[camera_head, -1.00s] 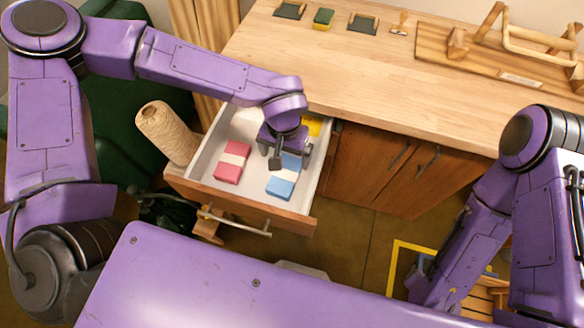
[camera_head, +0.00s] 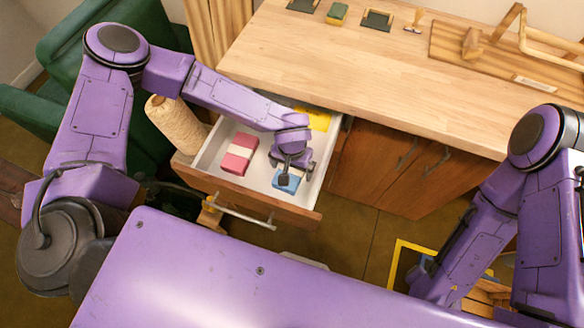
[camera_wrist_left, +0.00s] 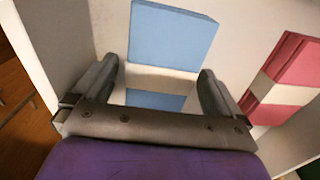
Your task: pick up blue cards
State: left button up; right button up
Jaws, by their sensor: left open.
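The blue cards (camera_head: 287,182) lie in the open white drawer, partly hidden by my left gripper in the head view. In the left wrist view the blue cards (camera_wrist_left: 172,35) form a flat stack with a white band across the middle. My left gripper (camera_wrist_left: 160,76) is open and empty, with one finger on each side of the stack near the band. Whether the fingers touch the stack cannot be told. My right arm shows at the right, but its gripper does not show.
Pink cards (camera_head: 239,154) with a pale band lie to the left in the drawer (camera_head: 207,158). Yellow cards (camera_head: 314,119) lie at its back right. A twine cone (camera_head: 174,125) stands left of the drawer. The wooden worktop (camera_head: 370,85) is behind.

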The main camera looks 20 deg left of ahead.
pick_arm(q)
jog(key=shift+s, duration=0.1)
jog(key=c, duration=1.2)
